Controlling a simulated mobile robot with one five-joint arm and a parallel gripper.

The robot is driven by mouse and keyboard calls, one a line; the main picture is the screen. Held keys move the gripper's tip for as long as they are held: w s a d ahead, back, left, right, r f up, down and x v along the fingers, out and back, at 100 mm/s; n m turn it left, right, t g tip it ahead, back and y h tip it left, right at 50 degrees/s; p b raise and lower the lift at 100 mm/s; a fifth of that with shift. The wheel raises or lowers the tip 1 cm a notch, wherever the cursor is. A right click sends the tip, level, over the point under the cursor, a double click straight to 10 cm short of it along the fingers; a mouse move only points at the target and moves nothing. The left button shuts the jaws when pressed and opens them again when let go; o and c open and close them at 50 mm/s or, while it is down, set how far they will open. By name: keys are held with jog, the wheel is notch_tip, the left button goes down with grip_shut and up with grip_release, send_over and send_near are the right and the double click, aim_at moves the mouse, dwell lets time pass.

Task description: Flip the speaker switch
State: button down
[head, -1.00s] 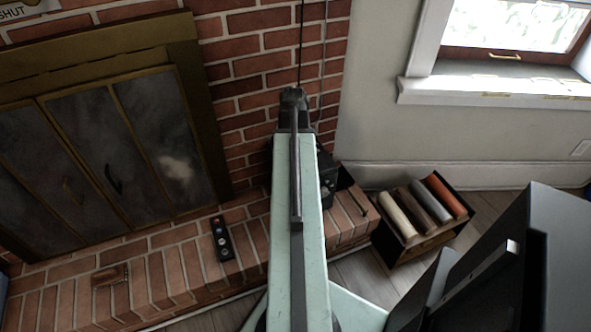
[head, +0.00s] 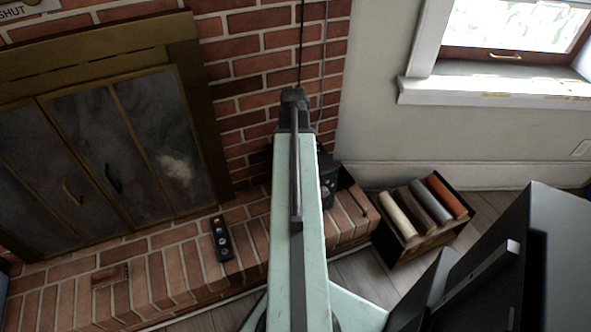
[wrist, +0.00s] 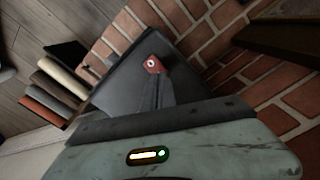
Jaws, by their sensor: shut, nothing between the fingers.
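The black speaker (head: 327,188) stands on the brick hearth in the head view, mostly hidden behind my arm. In the wrist view the dark speaker (wrist: 122,82) fills the middle, and a small red piece with a pale round mark (wrist: 152,64) shows at its upper edge; I take this to be the switch. My gripper (wrist: 158,78) is shut and empty, its dark tapered fingers pointing up at the red piece. The tips appear just below it; I cannot tell whether they touch.
A black box (head: 398,258) of coloured rolls stands on the floor right of the hearth. A black remote-like strip (head: 221,239) lies on the hearth. The brass-framed fireplace (head: 150,60) is at left, and a brick wall (head: 258,40) rises behind.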

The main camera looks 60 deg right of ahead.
jog(key=shift+f+b, duration=0.85)
jog(key=shift+f, duration=0.05)
jog(key=shift+r, duration=0.1)
notch_tip(320, 180, up, 7)
jog(key=p, duration=0.7)
dwell(0.4)
